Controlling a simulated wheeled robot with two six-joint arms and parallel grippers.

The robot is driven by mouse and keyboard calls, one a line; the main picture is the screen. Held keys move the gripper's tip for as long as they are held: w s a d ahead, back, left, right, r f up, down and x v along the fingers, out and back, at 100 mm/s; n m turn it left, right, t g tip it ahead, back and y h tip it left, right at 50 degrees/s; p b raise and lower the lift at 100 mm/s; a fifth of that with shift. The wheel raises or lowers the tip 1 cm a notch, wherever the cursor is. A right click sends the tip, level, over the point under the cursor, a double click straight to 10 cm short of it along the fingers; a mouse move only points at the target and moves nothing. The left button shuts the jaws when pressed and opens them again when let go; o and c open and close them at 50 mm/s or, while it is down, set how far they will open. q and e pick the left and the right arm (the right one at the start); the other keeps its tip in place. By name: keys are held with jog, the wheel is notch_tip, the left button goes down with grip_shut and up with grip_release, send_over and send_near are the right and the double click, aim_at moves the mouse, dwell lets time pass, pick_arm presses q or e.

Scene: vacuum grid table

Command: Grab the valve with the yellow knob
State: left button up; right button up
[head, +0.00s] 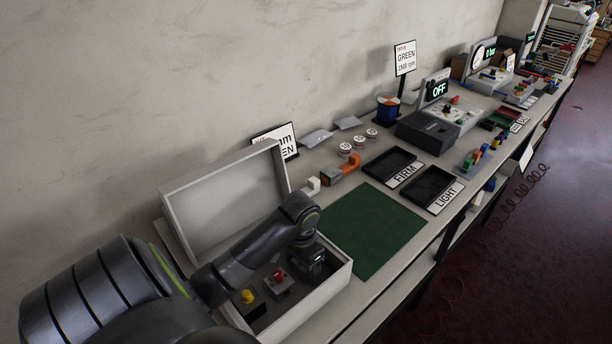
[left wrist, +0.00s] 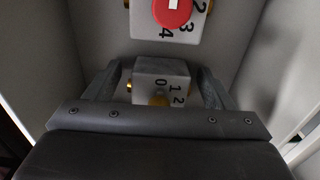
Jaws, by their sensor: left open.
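In the left wrist view, a grey valve (left wrist: 161,70) with printed numbers and brass side fittings sits between the fingers of my left gripper (left wrist: 160,75), which is open. A valve with a red knob (left wrist: 172,10) lies just beyond. In the head view, my left gripper (head: 312,264) reaches down into the open white box (head: 342,283), right of the red knob (head: 279,275). A yellow knob (head: 247,296) shows left of the red one.
The raised box lid (head: 225,200) stands behind my left arm. A green mat (head: 370,228) lies right of the box, with clear room. Beyond it are black trays marked FIRM (head: 393,166) and LIGHT (head: 433,189), and an orange tool (head: 340,170).

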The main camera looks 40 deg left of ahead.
pick_arm(q)
jog(key=c, duration=1.1)
jog(key=shift+c, duration=0.3)
jog(key=shift+r, duration=0.15)
